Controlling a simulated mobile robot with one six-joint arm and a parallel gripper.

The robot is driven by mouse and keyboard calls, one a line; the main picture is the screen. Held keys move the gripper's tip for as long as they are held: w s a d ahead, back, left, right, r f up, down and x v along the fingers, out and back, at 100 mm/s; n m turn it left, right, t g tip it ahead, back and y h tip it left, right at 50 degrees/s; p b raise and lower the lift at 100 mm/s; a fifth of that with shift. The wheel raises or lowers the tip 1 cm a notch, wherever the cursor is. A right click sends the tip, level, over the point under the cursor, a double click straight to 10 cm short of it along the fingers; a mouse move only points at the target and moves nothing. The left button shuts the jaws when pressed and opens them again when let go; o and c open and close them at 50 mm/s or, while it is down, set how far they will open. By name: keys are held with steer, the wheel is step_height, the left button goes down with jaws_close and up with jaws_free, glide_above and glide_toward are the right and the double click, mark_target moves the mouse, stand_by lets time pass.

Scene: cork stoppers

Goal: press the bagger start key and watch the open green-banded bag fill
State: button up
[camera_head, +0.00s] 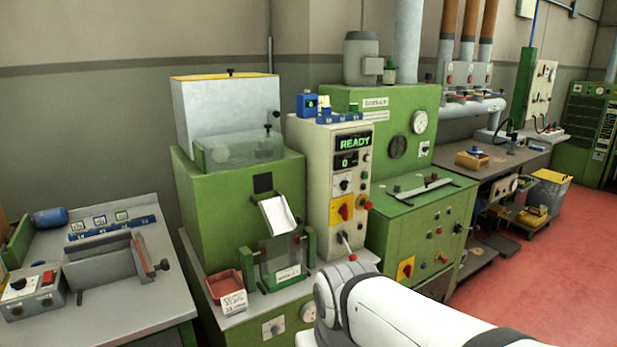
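The bagger is a green machine (235,205) left of centre with a clear-fronted hopper and a white chute (278,214). My white arm crosses the lower right; my gripper is not visible.
A red tray (222,284) and a printed card (233,303) sit left of the bag. A grey bench (120,312) with a switch box (34,293) is at left. A lever with a red knob (352,257) stands close to my arm. Open red floor (530,280) lies right.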

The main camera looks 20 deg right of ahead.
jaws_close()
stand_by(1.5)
